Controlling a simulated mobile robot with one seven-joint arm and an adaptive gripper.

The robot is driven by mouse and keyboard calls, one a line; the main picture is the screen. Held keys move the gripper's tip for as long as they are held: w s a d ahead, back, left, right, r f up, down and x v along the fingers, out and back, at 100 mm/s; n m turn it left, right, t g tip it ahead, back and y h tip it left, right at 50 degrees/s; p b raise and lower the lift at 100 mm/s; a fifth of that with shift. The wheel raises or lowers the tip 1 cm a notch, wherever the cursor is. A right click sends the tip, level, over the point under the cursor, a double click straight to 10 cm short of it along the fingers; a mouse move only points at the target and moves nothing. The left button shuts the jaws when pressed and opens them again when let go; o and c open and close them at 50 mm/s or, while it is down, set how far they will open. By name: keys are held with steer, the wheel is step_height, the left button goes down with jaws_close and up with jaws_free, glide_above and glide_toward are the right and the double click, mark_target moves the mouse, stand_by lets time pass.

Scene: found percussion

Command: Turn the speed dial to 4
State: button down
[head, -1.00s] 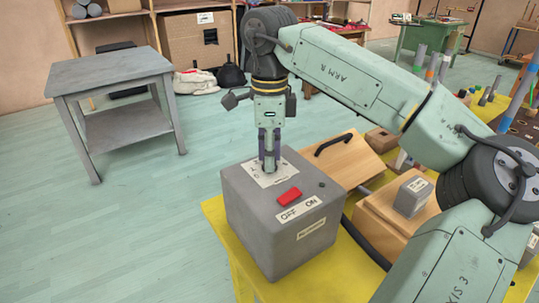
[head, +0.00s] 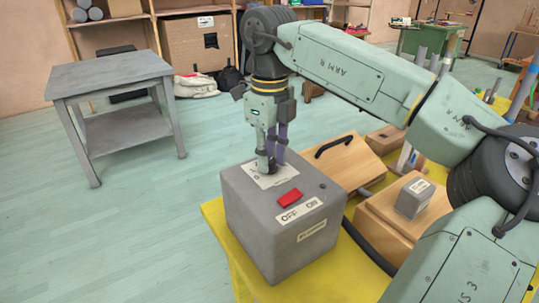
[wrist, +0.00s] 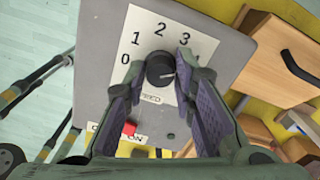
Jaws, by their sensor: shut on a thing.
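A pale mark on the knob points right, clockwise past the 3. My gripper (wrist: 161,62) has a finger on each side of the dial and is shut on it.
A red rocker switch (head: 290,198) sits near the dial, behind an OFF/ON label (head: 300,210). The box stands on a yellow table (head: 217,212). Wooden pieces, one with a black handle (head: 334,145), are to the right.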

mark_target(270, 160)
stand_by(0.4)
steer(key=c, duration=1.3)
jaws_free()
step_height(270, 160, up, 12)
